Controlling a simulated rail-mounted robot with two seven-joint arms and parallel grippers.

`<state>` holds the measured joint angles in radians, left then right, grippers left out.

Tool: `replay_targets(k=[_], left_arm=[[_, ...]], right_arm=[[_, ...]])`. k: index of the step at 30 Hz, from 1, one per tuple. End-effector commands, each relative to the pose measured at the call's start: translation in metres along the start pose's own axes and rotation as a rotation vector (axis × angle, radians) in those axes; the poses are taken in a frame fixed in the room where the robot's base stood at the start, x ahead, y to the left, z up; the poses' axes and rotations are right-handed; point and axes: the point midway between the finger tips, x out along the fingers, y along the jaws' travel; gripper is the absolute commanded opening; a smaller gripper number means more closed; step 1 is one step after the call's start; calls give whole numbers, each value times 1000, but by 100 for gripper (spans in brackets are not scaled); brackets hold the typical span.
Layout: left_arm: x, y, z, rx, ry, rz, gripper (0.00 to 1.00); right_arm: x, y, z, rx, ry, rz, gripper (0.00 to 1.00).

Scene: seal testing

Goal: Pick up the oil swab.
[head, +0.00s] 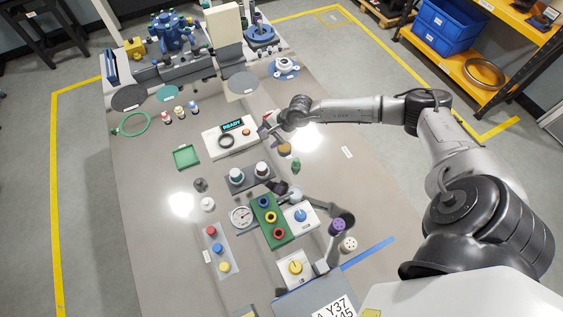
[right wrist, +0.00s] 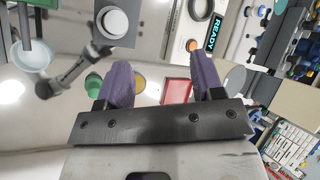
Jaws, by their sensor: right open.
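My right gripper (head: 268,124) hangs over the table beside the READY box, seen small and partly covered by its own wrist in the head view. In the right wrist view its two purple fingers (right wrist: 162,68) stand wide apart with nothing held between them. I cannot surely pick out the oil swab. A small green object (head: 296,164) stands just below the gripper in the picture, next to an amber round dish (head: 284,148). The wrist view shows the green object (right wrist: 93,83) by the left finger, and the amber dish (right wrist: 139,84) and a red tray (right wrist: 177,91) between the fingers.
The READY box (head: 232,137) stands left of the gripper. A dark block with two round pieces (head: 249,178), a green block with rings (head: 269,218) and a jointed stand (head: 341,222) lie nearer. Table right of the gripper is mostly clear.

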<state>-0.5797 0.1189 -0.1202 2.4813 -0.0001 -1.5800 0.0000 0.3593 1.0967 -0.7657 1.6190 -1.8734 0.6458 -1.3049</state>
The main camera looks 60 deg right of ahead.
Motion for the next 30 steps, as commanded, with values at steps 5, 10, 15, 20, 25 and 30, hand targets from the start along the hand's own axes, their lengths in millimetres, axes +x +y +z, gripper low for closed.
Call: replay_targets(k=[5,10,15,20,25,30], left_arm=[[0,0,0,0,0,0,43],[0,0,0,1,-1,-1,43],[0,-1,0,1,-1,-2,43],[0,-1,0,2,-2,-2,43],[1,-1,1,2,-2,-2,43],[2,-1,1,2,-2,-2,43]], right_arm=[[-11,48,-39,-415,159,343,61],[-28,76,-53,-676,141,595,61],[-32,82,-55,-817,92,656,61],[-22,88,-57,-863,74,658,61],[2,104,-67,-864,72,658,61],[23,116,-75,-863,73,656,61]])
